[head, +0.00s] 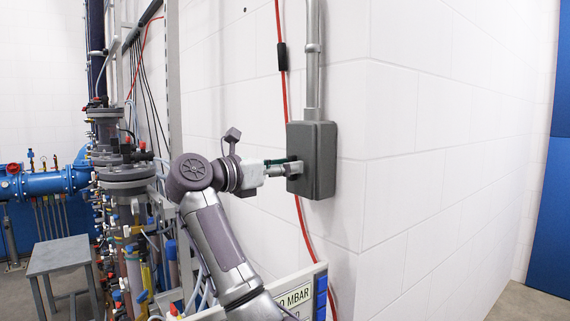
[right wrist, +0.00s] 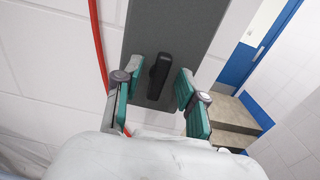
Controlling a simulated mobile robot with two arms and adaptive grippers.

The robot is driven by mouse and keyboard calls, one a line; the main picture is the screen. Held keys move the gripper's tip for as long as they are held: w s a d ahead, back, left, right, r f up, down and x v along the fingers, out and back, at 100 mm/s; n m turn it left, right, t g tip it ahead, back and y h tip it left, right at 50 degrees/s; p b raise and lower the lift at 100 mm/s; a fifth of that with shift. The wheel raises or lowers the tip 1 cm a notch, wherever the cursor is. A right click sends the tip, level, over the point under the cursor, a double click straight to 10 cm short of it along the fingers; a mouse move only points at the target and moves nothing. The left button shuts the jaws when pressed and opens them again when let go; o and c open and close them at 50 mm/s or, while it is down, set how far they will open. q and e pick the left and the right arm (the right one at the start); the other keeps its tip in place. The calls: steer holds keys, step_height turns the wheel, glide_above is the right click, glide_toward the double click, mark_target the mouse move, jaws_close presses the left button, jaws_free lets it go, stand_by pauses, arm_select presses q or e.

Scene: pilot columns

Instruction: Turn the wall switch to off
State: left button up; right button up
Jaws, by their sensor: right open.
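The wall switch is a dark grey box (head: 322,160) on the white wall at a corner, under a metal conduit. In the right wrist view the box's grey face (right wrist: 178,38) carries a black handle (right wrist: 160,70), which points roughly along the box's length in that picture. My right gripper (head: 292,168) is at the box's left side in the head view. Its green-padded fingers (right wrist: 159,82) are open, one on each side of the handle, with gaps visible. The handle is hidden in the head view. My left gripper is not in view.
A red cable (head: 283,90) runs down the wall beside the box, near my gripper. Valves and pipes (head: 125,180) stand at the left, with a grey stool (head: 58,256). A labelled panel (head: 296,297) is below. The wall right of the box is clear.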

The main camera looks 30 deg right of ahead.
steer(key=shift+w, duration=0.1)
steer(key=shift+c, duration=0.8)
jaws_close()
arm_select(q)
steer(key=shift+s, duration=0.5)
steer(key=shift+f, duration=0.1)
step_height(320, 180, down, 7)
steer(key=b, duration=0.6)
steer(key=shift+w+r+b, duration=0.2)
steer(key=shift+b, duration=0.15)
arm_select(e)
steer(key=m, duration=1.7)
steer(key=shift+s+f+m, duration=0.3)
steer(key=shift+m, duration=0.3)
